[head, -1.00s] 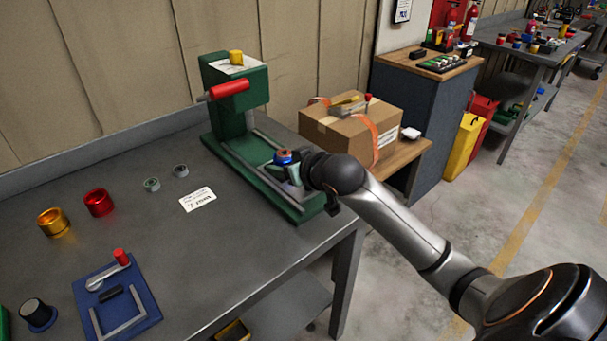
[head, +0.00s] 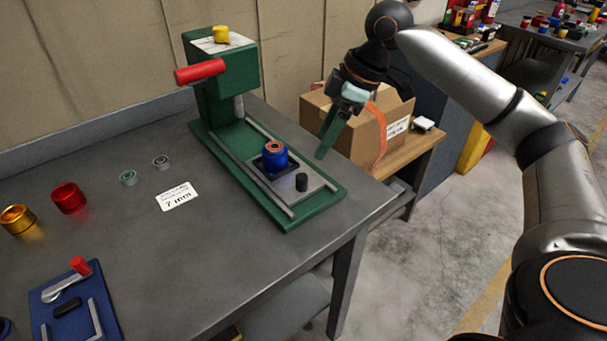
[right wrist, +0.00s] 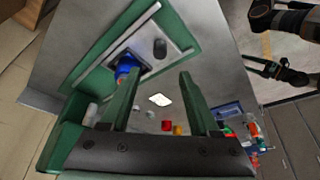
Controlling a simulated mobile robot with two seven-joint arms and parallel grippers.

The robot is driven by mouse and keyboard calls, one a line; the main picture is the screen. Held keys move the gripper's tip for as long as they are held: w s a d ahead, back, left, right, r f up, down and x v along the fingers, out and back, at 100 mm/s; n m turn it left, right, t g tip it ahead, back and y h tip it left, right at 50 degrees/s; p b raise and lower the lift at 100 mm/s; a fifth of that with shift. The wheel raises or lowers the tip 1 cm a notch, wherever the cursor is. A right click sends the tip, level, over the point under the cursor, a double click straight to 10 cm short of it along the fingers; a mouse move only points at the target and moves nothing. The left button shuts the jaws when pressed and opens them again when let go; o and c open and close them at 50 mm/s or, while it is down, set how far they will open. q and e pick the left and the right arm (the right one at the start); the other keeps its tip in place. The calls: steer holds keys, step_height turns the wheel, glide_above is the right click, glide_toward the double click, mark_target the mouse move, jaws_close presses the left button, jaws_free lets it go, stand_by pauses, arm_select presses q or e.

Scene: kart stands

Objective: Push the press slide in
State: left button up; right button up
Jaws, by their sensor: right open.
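The green press (head: 220,90) stands at the back of the bench, with a red handle (head: 201,71) at its head. Its grey slide plate (head: 308,188) sits at the front of the rails, away from the ram, with a black knob (head: 302,182). A blue cup with an orange ring (head: 274,160) stands upright on the slide; it also shows in the right wrist view (right wrist: 126,68). My right gripper (head: 328,148) is open and empty, above and right of the slide, touching nothing. A dark gripper, apparently my left (right wrist: 278,70), shows small in the right wrist view; its jaws are unclear.
A cardboard box (head: 345,130) stands on a wooden stand right of the press. Two small rings (head: 128,177), a label card (head: 177,195), red (head: 68,197) and gold (head: 17,219) cups and a blue fixture (head: 75,305) lie left. The bench before the press is clear.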

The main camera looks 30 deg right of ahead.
mark_target(302, 176)
steer(key=b+x, duration=0.1)
steer(key=x, duration=1)
steer(key=shift+w, duration=0.1)
steer(key=shift+c, duration=0.2)
jaws_close()
stand_by(0.9)
